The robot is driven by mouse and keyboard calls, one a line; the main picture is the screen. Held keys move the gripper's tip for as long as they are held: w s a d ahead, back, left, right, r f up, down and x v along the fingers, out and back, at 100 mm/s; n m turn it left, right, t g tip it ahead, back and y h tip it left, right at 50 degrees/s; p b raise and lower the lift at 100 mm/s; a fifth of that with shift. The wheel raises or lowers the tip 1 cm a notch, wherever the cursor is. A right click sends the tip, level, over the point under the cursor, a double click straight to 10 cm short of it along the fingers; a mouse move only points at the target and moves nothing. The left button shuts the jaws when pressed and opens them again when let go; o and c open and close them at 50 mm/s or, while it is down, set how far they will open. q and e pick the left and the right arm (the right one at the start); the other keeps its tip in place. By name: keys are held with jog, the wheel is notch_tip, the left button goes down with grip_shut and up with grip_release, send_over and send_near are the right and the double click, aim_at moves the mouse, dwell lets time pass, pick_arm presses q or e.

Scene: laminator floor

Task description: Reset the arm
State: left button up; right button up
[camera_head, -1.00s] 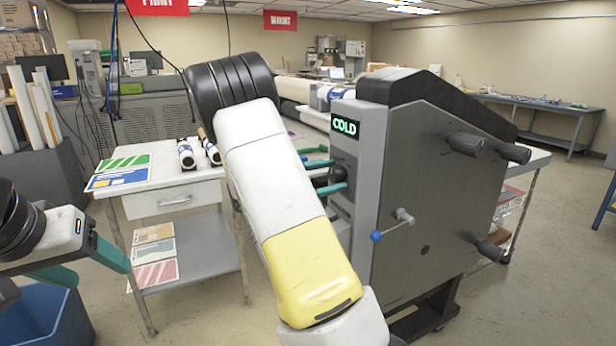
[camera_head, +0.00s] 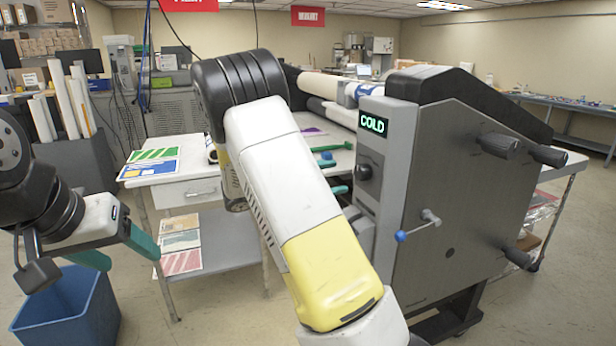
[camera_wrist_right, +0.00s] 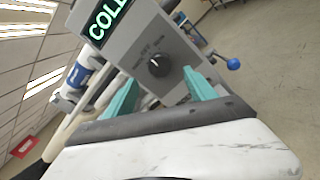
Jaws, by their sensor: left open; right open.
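The grey laminator (camera_head: 450,200) stands at right with a lit green COLD display (camera_head: 374,124). Its black mode knob (camera_head: 364,172) is on the panel below; it also shows in the right wrist view (camera_wrist_right: 159,66). My right gripper (camera_head: 341,176) is open and empty, left of the knob and apart from it, largely hidden behind my own arm. In the wrist view its two teal fingers (camera_wrist_right: 161,76) are spread, with the knob beyond and between them. My left gripper (camera_head: 131,257) is open and empty at the left, above a blue bin (camera_head: 65,318).
A white table (camera_head: 180,172) with printed sheets (camera_head: 152,160) stands behind my right arm. Rolls (camera_head: 325,86) lie at the laminator's back. A blue-tipped crank (camera_head: 418,228) sticks out of its side panel. Floor is clear at far right.

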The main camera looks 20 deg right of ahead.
jog(key=s+f+m+g+y, duration=0.1)
jog(key=s+f+m+y, duration=0.15)
jog(key=s+y, duration=0.45)
jog(key=s+f+m+g+y, duration=0.1)
jog(key=s+m+y, duration=0.25)
jog(key=s, duration=0.45)
jog(key=s+a+r+m+t+y, duration=0.2)
jog(key=s+a+r+t+y, duration=0.1)
jog(key=s+a+y, duration=0.2)
jog(key=s+a+r+m+t+y, duration=0.3)
jog(key=s+a+r+t+y, duration=0.1)
jog(key=a, duration=0.5)
jog(key=shift+s+r+m+y, duration=0.2)
jog(key=shift+s+m+y, duration=0.15)
jog(key=shift+s, duration=0.25)
jog(key=shift+a, duration=0.1)
jog(key=shift+c, duration=0.3)
